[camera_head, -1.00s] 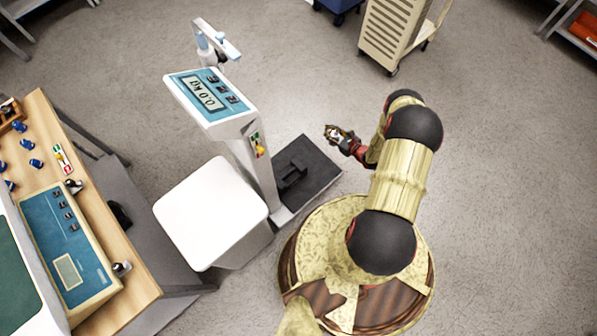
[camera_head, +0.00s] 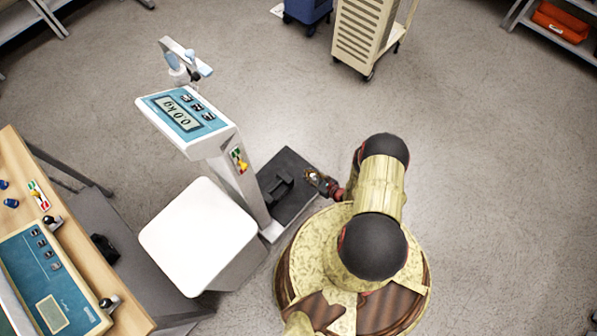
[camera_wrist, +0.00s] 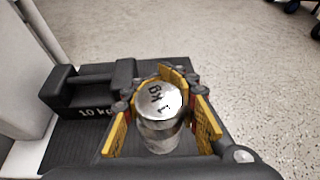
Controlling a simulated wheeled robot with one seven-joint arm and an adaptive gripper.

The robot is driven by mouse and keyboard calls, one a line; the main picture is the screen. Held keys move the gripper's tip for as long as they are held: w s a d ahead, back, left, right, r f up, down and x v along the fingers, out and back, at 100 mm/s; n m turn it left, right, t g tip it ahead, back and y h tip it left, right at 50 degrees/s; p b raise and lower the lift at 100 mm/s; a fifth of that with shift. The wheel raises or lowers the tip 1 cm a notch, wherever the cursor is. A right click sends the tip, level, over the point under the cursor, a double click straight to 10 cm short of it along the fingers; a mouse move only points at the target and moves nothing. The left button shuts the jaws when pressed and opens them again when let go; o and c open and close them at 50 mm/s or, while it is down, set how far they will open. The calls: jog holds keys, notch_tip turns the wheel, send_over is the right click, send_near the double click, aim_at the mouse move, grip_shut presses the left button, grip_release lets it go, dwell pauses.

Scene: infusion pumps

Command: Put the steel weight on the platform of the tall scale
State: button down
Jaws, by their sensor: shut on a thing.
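The steel weight (camera_wrist: 158,104), a shiny cylinder marked "1 KG", is upright between the yellow fingers of my gripper (camera_wrist: 160,118) in the wrist view. My gripper is shut on it. In the head view my gripper (camera_head: 322,183) is at the right edge of the tall scale's black platform (camera_head: 292,208). The wrist view shows the ribbed platform (camera_wrist: 70,144) below and behind the weight; I cannot tell whether the weight touches it. The tall scale's display (camera_head: 180,115) reads 0.0 kg.
A black 10 kg block weight (camera_wrist: 85,98) stands on the platform, left of the steel weight; it also shows in the head view (camera_head: 277,187). The scale's column (camera_head: 238,175) rises beside the platform. Open floor lies to the right.

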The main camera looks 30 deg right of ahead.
jog(key=w+f+b, duration=0.1)
jog(key=w+f, duration=0.1)
jog(key=w+f+b, duration=0.2)
jog(key=w, duration=0.1)
jog(key=w+d+f+b, duration=0.1)
jog(key=w+f, duration=0.1)
jog(key=w, duration=0.1)
jog(key=shift+w+d+f, duration=0.1)
jog(key=shift+f, duration=0.2)
jog(key=shift+w+f+b, duration=0.35)
jog(key=shift+f+b, duration=0.05)
jog(key=shift+b, duration=0.05)
jog(key=f+b, duration=0.2)
jog(key=f, duration=0.1)
jog(key=shift+w+f, duration=0.2)
jog(key=shift+f, duration=0.05)
jog(key=shift+d+r, duration=0.1)
jog(key=c, duration=1.3)
grip_release()
jog(key=shift+s+f, duration=0.1)
jog(key=shift+f, duration=0.1)
jog(key=shift+c, duration=0.2)
